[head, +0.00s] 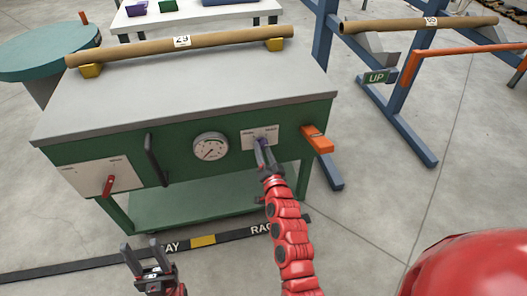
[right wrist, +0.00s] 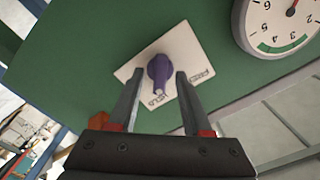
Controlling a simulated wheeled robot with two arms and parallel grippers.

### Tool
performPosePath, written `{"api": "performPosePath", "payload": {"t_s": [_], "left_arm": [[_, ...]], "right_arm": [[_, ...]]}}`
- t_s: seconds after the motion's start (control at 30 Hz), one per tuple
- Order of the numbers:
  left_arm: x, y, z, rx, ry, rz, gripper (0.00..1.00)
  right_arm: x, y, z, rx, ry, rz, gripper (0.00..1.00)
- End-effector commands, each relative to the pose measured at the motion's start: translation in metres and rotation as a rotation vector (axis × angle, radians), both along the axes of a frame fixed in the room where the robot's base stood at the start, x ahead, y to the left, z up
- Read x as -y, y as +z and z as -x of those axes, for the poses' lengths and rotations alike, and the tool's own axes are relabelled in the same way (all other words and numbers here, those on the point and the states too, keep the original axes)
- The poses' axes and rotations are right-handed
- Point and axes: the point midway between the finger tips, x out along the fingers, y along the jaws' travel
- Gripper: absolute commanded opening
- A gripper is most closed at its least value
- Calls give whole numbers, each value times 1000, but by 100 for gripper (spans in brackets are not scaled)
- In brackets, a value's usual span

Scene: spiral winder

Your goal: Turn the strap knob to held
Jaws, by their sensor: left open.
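The strap knob is a purple knob (right wrist: 159,70) on a white plate (right wrist: 185,45) fixed to the green panel. In the right wrist view its pale tip points down, close to lettering that looks like HELD; a second word beside the right finger is hard to read. My right gripper (right wrist: 160,76) is open, with one finger on each side of the knob and visible gaps. In the head view my right gripper (head: 262,143) reaches the plate (head: 250,137) and hides most of the knob. My left gripper (head: 140,246) is open and empty, low in front of the bench.
A round gauge (head: 210,147) sits left of the plate, then a black handle (head: 155,160) and a red lever (head: 108,185). An orange block (head: 317,139) juts out to the right. A cardboard tube (head: 180,45) lies on yellow supports atop the bench.

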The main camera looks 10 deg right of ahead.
Motion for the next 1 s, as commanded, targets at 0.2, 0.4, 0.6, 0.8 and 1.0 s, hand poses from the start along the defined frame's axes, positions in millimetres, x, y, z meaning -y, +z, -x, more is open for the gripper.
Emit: {"api": "performPosePath", "payload": {"t_s": [0.2, 0.4, 0.6, 0.8, 1.0], "left_arm": [[0, 0, 0, 0, 0, 0, 50], [0, 2, 0, 0, 0, 0, 50], [0, 6, 0, 0, 0, 0, 50], [0, 10, 0, 0, 0, 0, 50], [0, 13, 0, 0, 0, 0, 50]], "right_arm": [[0, 0, 0, 0, 0, 1, 50], [0, 0, 10, -1, 1, 1, 50], [0, 0, 48, -1, 0, 1, 50], [-1, -1, 95, -5, 2, 2, 50], [0, -1, 139, -5, 2, 2, 50]]}}
